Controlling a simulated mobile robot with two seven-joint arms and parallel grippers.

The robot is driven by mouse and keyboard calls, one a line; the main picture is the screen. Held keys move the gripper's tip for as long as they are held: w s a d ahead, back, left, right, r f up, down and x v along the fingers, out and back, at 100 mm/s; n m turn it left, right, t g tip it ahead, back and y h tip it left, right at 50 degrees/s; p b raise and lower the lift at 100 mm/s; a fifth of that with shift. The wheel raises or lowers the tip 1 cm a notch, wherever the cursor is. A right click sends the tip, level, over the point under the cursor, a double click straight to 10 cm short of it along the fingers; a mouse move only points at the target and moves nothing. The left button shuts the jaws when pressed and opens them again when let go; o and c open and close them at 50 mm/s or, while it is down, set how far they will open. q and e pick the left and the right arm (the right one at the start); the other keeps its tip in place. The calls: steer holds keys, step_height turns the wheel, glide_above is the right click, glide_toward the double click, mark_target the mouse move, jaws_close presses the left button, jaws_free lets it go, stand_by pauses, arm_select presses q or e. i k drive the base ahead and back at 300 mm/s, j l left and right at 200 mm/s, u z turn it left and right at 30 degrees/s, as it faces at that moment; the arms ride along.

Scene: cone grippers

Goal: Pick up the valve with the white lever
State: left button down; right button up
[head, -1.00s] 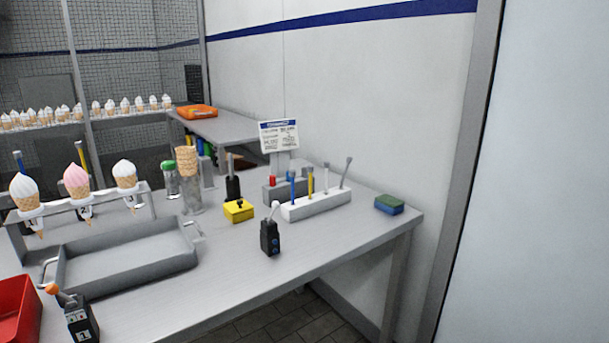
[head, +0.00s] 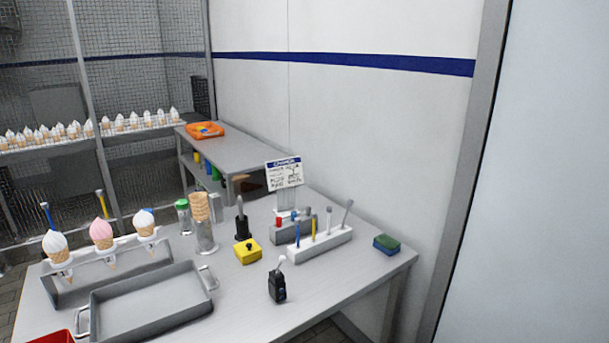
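The valve with the white lever (head: 278,287) is a small black block standing upright near the front edge of the grey table, right of the metal tray. Its white lever (head: 281,262) points up from its top. Nothing touches it. Neither of my grippers shows in the head view.
A metal tray (head: 98,317) and a cone rack (head: 75,290) with swirled cones stand to the left. Behind the valve are a yellow block (head: 247,251), a white holder (head: 318,247) with several tools, and a sign (head: 284,174). A green-blue sponge (head: 386,244) lies at right.

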mark_target(277, 283)
steer(key=i+l, duration=0.6)
steer(key=l, duration=0.2)
steer(key=i+l+u, duration=0.45)
steer(key=l, duration=0.3)
